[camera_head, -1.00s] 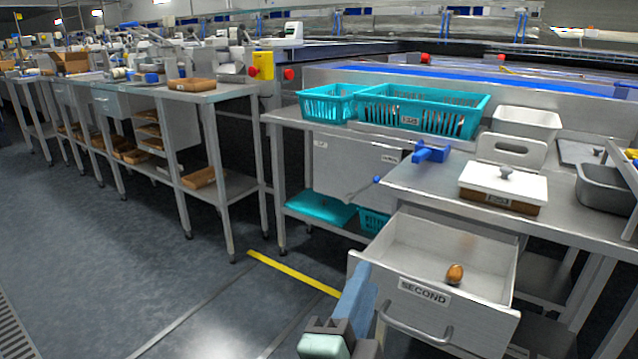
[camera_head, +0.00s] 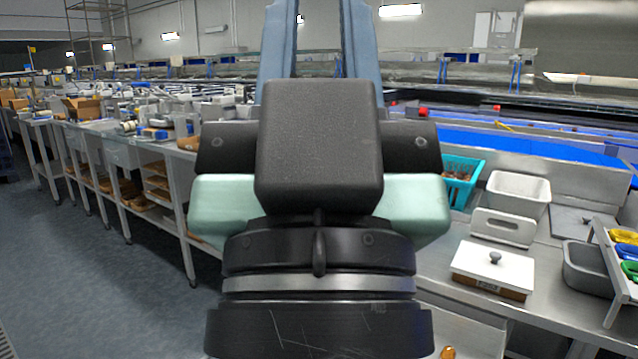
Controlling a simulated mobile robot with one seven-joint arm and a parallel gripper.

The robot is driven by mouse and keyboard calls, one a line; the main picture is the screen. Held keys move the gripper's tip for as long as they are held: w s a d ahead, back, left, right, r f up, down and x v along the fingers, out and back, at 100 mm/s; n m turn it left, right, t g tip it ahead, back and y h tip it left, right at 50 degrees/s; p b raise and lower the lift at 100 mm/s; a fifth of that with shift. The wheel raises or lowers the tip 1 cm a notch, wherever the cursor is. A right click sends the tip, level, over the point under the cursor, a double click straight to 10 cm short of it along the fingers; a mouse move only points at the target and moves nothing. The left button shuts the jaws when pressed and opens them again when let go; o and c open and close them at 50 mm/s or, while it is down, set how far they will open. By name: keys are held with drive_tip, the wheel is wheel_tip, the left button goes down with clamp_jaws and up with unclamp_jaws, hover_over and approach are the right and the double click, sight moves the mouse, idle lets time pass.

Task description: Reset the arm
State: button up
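My gripper (camera_head: 319,25) is raised in front of the camera and seen from behind. It fills the middle of the view. Its two blue-grey fingers point up, stand wide apart and leave the top edge, with only background between them. It looks open and empty. A brown date (camera_head: 447,352) shows at the bottom edge, in the drawer below the right-hand table. Most of the drawer is hidden by my gripper or out of frame.
The right-hand steel table (camera_head: 560,300) holds a lidded box (camera_head: 490,268), a white bin (camera_head: 517,193), a grey tub (camera_head: 588,270) and a rack (camera_head: 612,265) of coloured trays. A teal basket (camera_head: 460,178) is partly hidden. Floor (camera_head: 120,290) at left is clear.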

wheel_tip(320, 180, up, 28)
drive_tip(key=p, duration=2.5)
drive_tip(key=shift+p, duration=0.3)
